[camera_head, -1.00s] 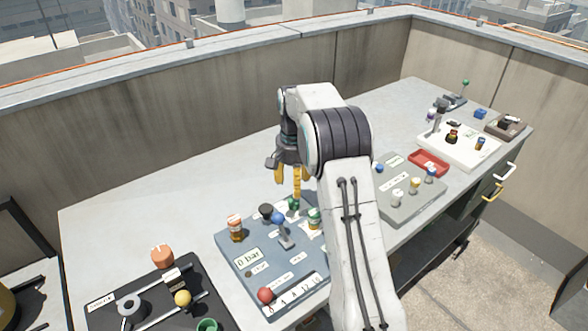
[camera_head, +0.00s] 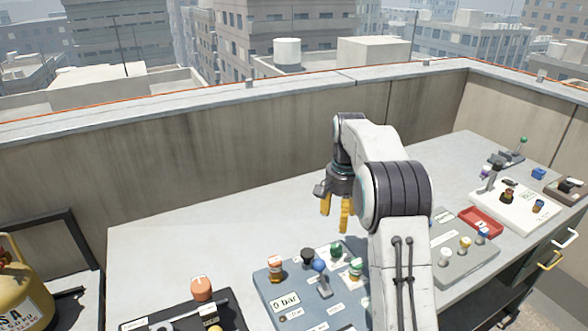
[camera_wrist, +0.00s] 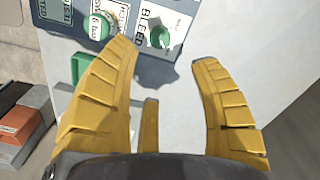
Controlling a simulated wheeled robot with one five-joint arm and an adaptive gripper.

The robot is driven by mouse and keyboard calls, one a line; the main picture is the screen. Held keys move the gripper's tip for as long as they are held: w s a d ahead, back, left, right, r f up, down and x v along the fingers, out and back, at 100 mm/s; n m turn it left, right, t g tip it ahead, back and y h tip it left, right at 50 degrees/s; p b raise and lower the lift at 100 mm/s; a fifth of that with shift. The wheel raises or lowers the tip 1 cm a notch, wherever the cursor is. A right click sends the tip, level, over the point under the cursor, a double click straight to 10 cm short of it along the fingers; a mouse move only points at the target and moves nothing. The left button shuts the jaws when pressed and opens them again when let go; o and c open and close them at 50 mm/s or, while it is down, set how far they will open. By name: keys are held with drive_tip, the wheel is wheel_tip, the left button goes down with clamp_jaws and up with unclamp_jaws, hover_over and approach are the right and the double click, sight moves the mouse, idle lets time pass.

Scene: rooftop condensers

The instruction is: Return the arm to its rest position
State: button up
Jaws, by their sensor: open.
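My gripper (camera_head: 337,212) has yellow fingers that point down in the head view. It hangs above the workbench (camera_head: 180,250), behind the blue-grey panel, and is raised clear of it. In the wrist view my gripper (camera_wrist: 165,75) has its fingers spread apart with nothing between them. Past the fingertips the wrist view shows a green knob (camera_wrist: 160,36) beside a BLEED label and another green-and-white knob (camera_wrist: 101,25). My arm is bent, with its upper part above the bench.
The blue-grey panel (camera_head: 262,283) carries several knobs and a blue-topped lever (camera_head: 320,267). To the right are a grey panel (camera_head: 480,262), a red tray (camera_head: 481,221) and a white tray (camera_head: 530,226). A yellow gas cylinder (camera_head: 22,290) stands at left. The bench's back left is clear.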

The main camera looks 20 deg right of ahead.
drive_tip(key=s+a+r+n+t, duration=0.1)
drive_tip(key=s+a+r+n, duration=0.1)
drive_tip(key=s+a+r, duration=0.35)
drive_tip(key=s+a+r+n+t, duration=0.1)
drive_tip(key=s+a+r+n, duration=0.15)
drive_tip(key=s, duration=0.65)
drive_tip(key=s+a+f+n, duration=0.1)
drive_tip(key=s+f+n, duration=0.1)
drive_tip(key=s, duration=0.6)
drive_tip(key=s+a+f+n+t, duration=0.1)
drive_tip(key=s+a+f+n, duration=0.1)
drive_tip(key=s, duration=0.6)
drive_tip(key=shift+s+n+t, duration=0.3)
drive_tip(key=shift+s+n, duration=0.05)
drive_tip(key=shift+s, duration=0.05)
